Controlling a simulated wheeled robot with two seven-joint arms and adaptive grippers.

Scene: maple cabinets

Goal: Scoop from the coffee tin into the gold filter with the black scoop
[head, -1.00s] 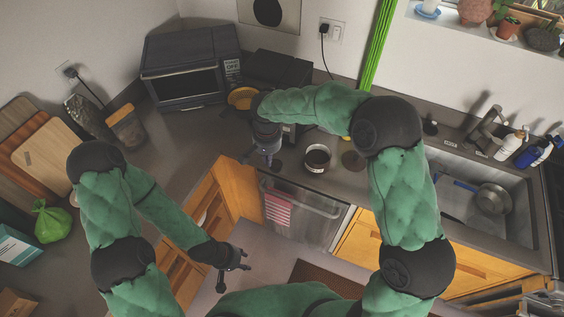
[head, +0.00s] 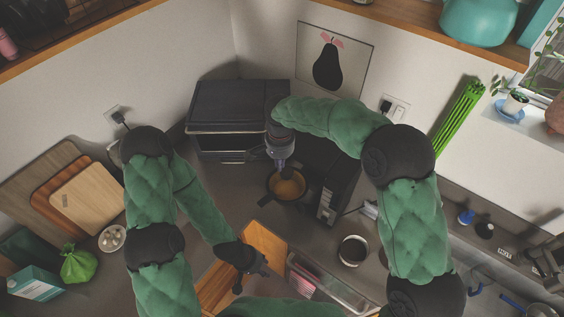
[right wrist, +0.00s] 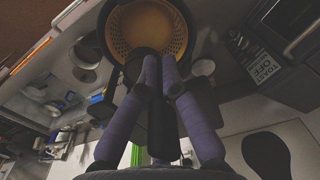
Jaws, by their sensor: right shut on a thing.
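The gold filter (head: 290,186) sits in a dark round holder on the counter; its mesh rim (right wrist: 122,42) fills the top of the right wrist view. My right gripper (head: 281,163) points down over the filter. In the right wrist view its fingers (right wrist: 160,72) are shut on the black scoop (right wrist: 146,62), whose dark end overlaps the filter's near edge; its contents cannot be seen. The open coffee tin (head: 352,251) stands on the counter to the right, dark inside. My left gripper (head: 254,274) hangs low near the counter's front edge, fingers apart and empty.
A toaster oven (head: 238,112) stands behind the filter. A black appliance (head: 340,190) stands close on its right. Cutting boards (head: 88,200), a green bag (head: 78,265) and a small bowl (head: 112,238) are at the left. An open drawer or bin (head: 325,285) is in front.

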